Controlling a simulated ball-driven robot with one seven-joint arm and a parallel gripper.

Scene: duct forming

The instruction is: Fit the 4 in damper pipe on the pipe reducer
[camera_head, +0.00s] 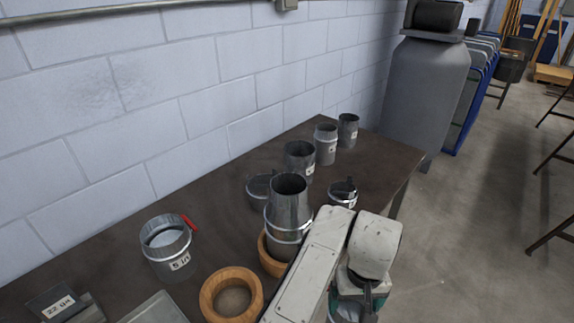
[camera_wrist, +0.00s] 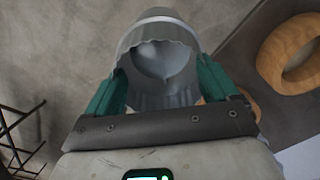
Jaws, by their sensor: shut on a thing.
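The pipe reducer (camera_head: 289,207) is a tapered metal piece, narrower at its open top. It stands upright on the table in a wooden ring (camera_head: 268,262), partly hidden by my arm. My gripper (camera_wrist: 160,72) is shut on a metal pipe (camera_wrist: 165,62), one teal finger on each side. The pipe's wavy, crimped end faces the wrist camera, and a grey disc shows inside; I take it for the 4 in damper pipe. In the head view the pipe (camera_head: 344,313) shows only partly at the bottom, right of the reducer and apart from it. Its label is not visible.
A 5 in damper pipe (camera_head: 167,252) with a red handle stands at left. An empty wooden ring (camera_head: 231,296) lies in front. Several metal pipes and fittings (camera_head: 300,160) stand behind the reducer, a short one (camera_head: 342,193) at its right. A block wall borders the table's back.

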